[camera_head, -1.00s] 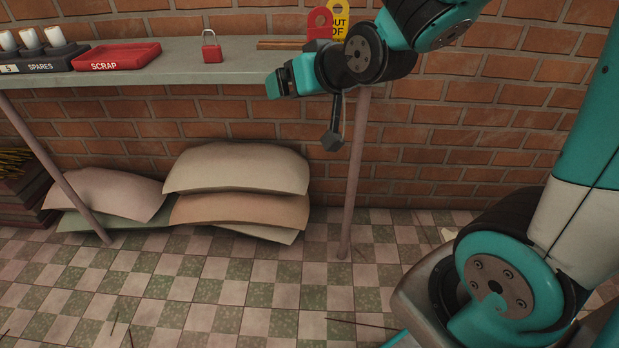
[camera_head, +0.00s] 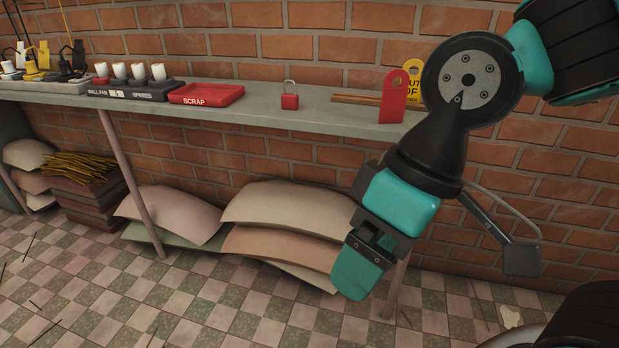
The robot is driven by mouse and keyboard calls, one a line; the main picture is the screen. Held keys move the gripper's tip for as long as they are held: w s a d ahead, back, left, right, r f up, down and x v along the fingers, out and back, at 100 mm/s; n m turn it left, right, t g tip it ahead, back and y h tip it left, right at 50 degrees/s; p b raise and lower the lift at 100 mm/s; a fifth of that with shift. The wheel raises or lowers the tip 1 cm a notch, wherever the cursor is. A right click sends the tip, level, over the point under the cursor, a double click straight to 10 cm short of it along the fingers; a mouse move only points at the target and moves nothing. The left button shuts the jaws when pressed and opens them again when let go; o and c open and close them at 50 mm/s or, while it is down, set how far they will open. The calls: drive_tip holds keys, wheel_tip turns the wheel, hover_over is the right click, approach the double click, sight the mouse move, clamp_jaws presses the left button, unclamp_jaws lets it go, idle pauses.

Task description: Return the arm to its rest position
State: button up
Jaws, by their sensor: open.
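My gripper (camera_head: 368,258) hangs in the right half of the head view, pointing down and to the left. It is in front of and below the front edge of the grey shelf (camera_head: 345,120). Its jaws are open, and I see nothing held between them. My teal and black arm runs from the gripper up to the top right corner. The gripper covers part of the right-hand shelf leg and the right end of the sacks.
The shelf holds a red SCRAP tray (camera_head: 207,101), a red padlock (camera_head: 290,96), a red tag (camera_head: 393,97), a yellow sign (camera_head: 414,72) and a SPARES rack (camera_head: 150,92) with white cups. Stacked sacks (camera_head: 285,206) lie below. The tiled floor (camera_head: 215,310) in front is mostly clear.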

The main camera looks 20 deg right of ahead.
wheel_tip(320, 180, up, 27)
drive_tip(key=p, duration=2.6)
